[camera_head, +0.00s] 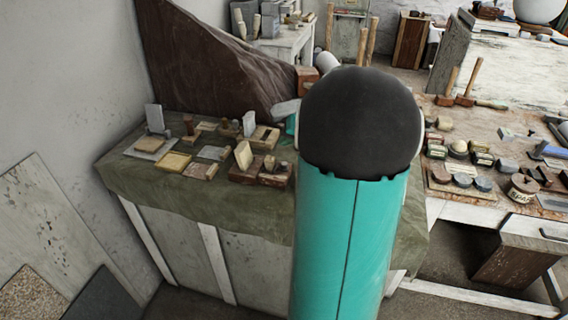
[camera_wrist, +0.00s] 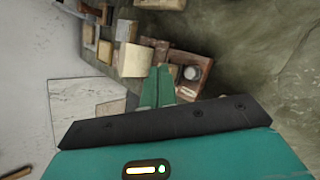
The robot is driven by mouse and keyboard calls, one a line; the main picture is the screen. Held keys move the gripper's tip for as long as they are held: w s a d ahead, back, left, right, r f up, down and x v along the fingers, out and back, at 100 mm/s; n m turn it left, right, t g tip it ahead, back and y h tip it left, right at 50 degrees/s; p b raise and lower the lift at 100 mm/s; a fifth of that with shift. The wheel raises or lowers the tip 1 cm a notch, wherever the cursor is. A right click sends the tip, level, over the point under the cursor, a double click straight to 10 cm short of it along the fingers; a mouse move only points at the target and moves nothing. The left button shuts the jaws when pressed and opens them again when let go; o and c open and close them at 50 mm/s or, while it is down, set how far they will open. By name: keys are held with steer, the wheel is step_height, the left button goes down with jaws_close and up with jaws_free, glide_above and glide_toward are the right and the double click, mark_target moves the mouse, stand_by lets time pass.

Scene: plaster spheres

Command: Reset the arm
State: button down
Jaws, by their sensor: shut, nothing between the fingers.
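My gripper (camera_wrist: 157,88) shows in the wrist view as two green fingers side by side, closed together with nothing between them. It is over the cloth-covered table (camera_head: 262,204), near small wooden blocks and boxes. In the head view my teal and black arm stands large in the middle and hides most of the gripper. Only a small teal part shows at the arm's left edge, near the table's things.
Several small blocks and trays (camera_head: 173,162) crowd the table's left part. A dark draped cloth (camera_head: 205,60) rises behind. A workbench with stones and tools (camera_head: 470,165) stands at right. A wall is at left.

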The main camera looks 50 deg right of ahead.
stand_by(0.4)
steer(key=s+a+r+n+g+y, duration=0.1)
steer(key=a+r+n, duration=0.2)
steer(key=a+n, duration=0.8)
steer(key=s+a+r+n+g+y, duration=0.1)
steer(key=a+r+n+g, duration=0.15)
steer(key=a+n, duration=0.8)
steer(key=s+a+n+h, duration=0.1)
steer(key=s+a+n, duration=0.5)
steer(key=n, duration=0.5)
steer(key=s+a+n+h, duration=0.1)
steer(key=s+a+n, duration=0.6)
steer(key=a+n, duration=0.3)
steer(key=shift+a+r+n, duration=0.15)
steer(key=shift+a+n, duration=0.1)
steer(key=shift+n, duration=0.7)
